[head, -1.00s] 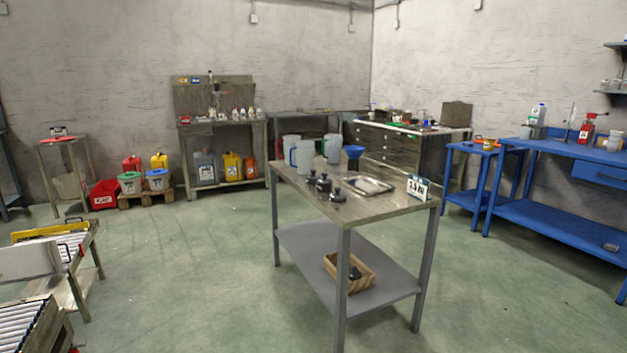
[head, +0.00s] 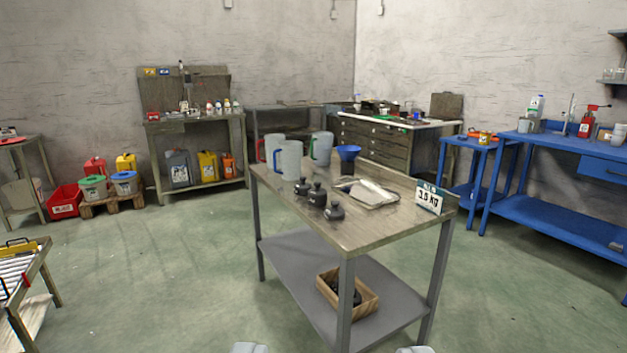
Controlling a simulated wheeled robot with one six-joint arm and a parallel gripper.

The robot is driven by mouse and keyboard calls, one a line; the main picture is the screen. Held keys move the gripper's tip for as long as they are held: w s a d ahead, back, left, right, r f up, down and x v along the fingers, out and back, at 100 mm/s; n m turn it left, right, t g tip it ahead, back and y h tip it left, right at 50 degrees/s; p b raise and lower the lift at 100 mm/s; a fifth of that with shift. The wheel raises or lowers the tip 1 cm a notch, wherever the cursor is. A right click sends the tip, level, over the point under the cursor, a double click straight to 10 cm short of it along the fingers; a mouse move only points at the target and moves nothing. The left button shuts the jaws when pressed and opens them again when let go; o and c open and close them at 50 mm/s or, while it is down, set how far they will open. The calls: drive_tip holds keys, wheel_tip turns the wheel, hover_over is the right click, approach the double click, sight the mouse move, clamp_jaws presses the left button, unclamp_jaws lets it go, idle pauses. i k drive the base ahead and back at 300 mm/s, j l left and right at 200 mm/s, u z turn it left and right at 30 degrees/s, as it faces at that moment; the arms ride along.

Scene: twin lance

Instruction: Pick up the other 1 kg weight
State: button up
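Three dark knobbed weights stand in a row on the metal table (head: 380,222): a back one (head: 302,186), a middle one (head: 317,194) and a front one (head: 334,211). I cannot read their markings, so I cannot tell which are 1 kg. A wooden box (head: 367,306) on the lower shelf (head: 300,262) holds dark items, partly hidden by the table leg. My gripper (head: 332,349) shows only as two pale fingertips at the bottom edge, wide apart. It is open and apart from the weights, on the near side of the table.
A metal tray (head: 368,193), a blue funnel (head: 348,153), several jugs (head: 290,160) and a sign reading 1.5 Kg (head: 429,199) share the tabletop. A blue bench (head: 560,150) stands right. A roller conveyor (head: 18,275) is at left. Green floor (head: 160,270) between is clear.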

sight(302, 188)
drive_tip(key=i+j+z, duration=0.15)
drive_tip(key=i+j, duration=0.25)
drive_tip(key=i+j+z, duration=0.15)
drive_tip(key=i+j, duration=0.3)
drive_tip(key=i, duration=0.15)
drive_tip(key=i+j+z, duration=0.15)
drive_tip(key=i+j, duration=0.3)
drive_tip(key=i+j+z, duration=0.15)
drive_tip(key=i+j, duration=0.3)
drive_tip(key=i+j+z, duration=0.15)
drive_tip(key=i+j, duration=0.25)
drive_tip(key=j, duration=0.3)
